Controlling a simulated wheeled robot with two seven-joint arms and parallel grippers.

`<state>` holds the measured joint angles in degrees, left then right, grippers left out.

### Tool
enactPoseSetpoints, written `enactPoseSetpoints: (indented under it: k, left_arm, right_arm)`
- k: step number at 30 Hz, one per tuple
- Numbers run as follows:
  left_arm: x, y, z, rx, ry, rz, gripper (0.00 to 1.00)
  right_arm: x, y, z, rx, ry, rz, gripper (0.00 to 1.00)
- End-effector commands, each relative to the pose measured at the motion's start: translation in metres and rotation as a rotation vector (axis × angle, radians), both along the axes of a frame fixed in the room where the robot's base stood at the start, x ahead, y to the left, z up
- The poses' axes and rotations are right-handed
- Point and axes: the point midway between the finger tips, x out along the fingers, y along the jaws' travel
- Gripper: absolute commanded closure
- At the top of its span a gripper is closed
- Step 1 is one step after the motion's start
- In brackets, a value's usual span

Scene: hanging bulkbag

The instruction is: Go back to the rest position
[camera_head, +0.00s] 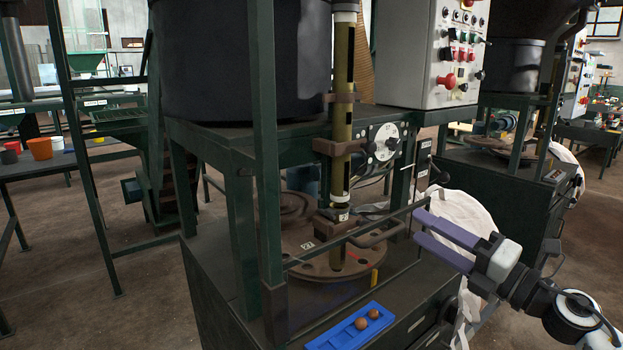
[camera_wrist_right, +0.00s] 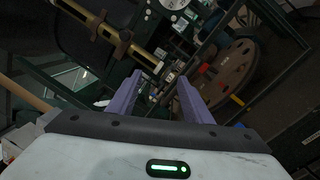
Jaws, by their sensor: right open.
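My right gripper (camera_head: 430,240) is in the head view at the right of the machine, with its two purple fingers spread apart and pointing left. It is empty. In the right wrist view the same gripper (camera_wrist_right: 160,95) shows both fingers apart with nothing between them. White bag cloth (camera_head: 465,215) hangs behind and below the right gripper; I cannot tell whether they touch. My left gripper is not in the head view.
The green-framed machine (camera_head: 240,200) stands close on the left, with a round plate (camera_head: 315,258) and a vertical tube (camera_head: 342,120). A blue tray (camera_head: 345,328) with brown balls sits at its front edge. A control box (camera_head: 425,50) is above. Floor is open at left.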

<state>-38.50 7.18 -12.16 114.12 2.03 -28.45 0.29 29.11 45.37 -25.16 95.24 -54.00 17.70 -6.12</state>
Motion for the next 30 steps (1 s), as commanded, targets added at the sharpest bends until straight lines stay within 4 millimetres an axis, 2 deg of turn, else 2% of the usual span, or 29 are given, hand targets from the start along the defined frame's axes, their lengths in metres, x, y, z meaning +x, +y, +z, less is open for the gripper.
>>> enactPoseSetpoints:
  k: [1,5,8,12,14,15,18,21,24,27,30]
  left_arm:
    - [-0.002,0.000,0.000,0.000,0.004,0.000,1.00]
    - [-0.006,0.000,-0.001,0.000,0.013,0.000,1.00]
    - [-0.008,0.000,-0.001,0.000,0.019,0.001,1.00]
    - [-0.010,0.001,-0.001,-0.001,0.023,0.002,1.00]
    - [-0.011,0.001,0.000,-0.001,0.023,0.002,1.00]
    - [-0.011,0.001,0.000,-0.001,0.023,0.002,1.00]
    - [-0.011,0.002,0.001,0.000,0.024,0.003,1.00]
    - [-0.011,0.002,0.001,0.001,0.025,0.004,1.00]
    - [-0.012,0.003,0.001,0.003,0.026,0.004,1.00]
    - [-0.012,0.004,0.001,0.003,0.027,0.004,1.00]
    - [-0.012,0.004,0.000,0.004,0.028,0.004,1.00]
  right_arm:
    - [-0.006,0.008,-0.020,0.081,0.056,-0.001,0.54]
    - [-0.024,0.021,-0.074,0.346,0.239,-0.044,0.54]
    - [-0.049,0.026,-0.134,0.604,0.442,-0.125,0.54]
    - [-0.101,0.027,-0.226,0.943,0.745,-0.296,0.54]
    - [-0.128,0.028,-0.263,1.062,0.866,-0.378,0.54]
    - [-0.149,0.029,-0.286,1.139,0.946,-0.436,0.54]
    - [-0.203,0.034,-0.337,1.308,1.129,-0.580,0.54]
    - [-0.254,0.042,-0.374,1.441,1.280,-0.708,0.54]
    - [-0.295,0.049,-0.397,1.535,1.388,-0.809,0.54]
    - [-0.321,0.054,-0.408,1.591,1.454,-0.872,0.54]
    - [-0.332,0.057,-0.413,1.614,1.483,-0.900,0.54]
